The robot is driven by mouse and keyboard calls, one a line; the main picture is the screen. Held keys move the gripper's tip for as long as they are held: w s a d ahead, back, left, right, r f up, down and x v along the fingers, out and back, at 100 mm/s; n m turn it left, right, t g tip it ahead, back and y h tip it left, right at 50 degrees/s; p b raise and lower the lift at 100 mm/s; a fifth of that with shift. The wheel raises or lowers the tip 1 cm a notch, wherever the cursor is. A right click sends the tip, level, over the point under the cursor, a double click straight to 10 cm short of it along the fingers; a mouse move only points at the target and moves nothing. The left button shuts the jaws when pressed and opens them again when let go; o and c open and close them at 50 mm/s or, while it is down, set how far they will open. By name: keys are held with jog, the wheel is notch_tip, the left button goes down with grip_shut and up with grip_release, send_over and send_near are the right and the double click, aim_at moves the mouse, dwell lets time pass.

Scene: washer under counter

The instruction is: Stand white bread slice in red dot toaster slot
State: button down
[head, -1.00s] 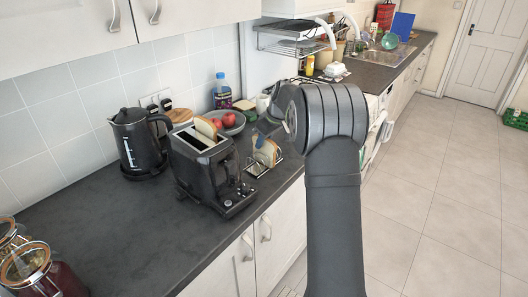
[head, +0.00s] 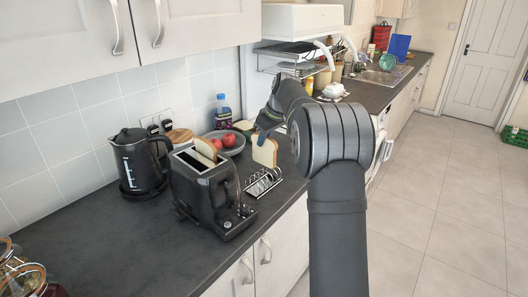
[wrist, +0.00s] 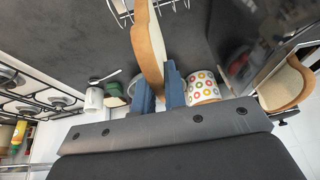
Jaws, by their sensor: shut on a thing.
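My gripper (head: 263,126) is shut on a white bread slice (head: 265,151) with a brown crust. The slice is upright, above the wire toast rack (head: 262,182), right of the toaster. In the wrist view the slice (wrist: 148,45) stands between the blue fingers (wrist: 160,88). The black toaster (head: 208,192) stands on the counter with two long slots on top. Another bread slice (head: 206,150) stands in its far slot; the near slot looks empty. I cannot make out a red dot on the toaster. The toaster (wrist: 265,40) also shows at the right in the wrist view.
A black kettle (head: 137,162) stands left of the toaster. A plate with red fruit (head: 229,140) and a bottle (head: 221,107) are behind it. A dotted mug (wrist: 203,88) and white mug (wrist: 94,98) show in the wrist view. The front-left counter is largely clear.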

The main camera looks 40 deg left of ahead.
jog(key=shift+r, duration=2.15)
jog(key=shift+f, duration=0.1)
